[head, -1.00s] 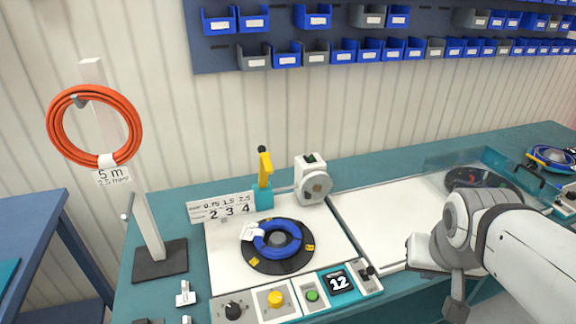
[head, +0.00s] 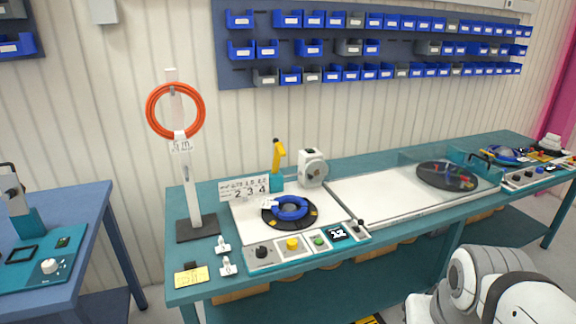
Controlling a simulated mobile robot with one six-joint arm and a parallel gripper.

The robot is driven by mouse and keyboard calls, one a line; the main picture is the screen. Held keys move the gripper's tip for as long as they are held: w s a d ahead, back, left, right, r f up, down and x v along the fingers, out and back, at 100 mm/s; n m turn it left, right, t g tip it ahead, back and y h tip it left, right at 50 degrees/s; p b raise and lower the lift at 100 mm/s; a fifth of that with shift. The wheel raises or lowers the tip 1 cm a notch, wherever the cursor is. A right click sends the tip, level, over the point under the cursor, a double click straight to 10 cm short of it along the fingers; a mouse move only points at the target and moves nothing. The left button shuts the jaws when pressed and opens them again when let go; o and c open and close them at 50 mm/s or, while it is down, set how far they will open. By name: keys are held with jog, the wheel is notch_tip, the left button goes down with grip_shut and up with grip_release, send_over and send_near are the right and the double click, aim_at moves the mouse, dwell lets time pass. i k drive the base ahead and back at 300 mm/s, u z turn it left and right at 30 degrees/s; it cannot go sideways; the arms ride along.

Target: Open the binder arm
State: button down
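A yellow arm with a black knob (head: 279,155) stands nearly upright on a small teal base (head: 276,182) at the back of the bench station. I take it to be the binder arm. In front of it, a blue cable coil (head: 289,209) with a white tag lies on a black round plate (head: 270,222) with yellow pieces. A white unit with a grey disc (head: 313,170) stands to its right. My white and grey arm links show at the lower right, well away from the yellow arm. My gripper itself is out of the picture.
An orange coil (head: 152,112) hangs on a white stand (head: 195,205) left of the station. Front controls include a yellow button (head: 292,244) and a display (head: 337,233). A white board (head: 375,198) lies clear to the right. A blue table (head: 85,215) stands at far left.

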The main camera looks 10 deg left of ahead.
aim_at(279, 151)
jog(key=u, duration=0.45)
jog(key=i, duration=0.95)
jog(key=u, duration=0.5)
jog(key=i, duration=0.8)
jog(key=u, duration=0.15)
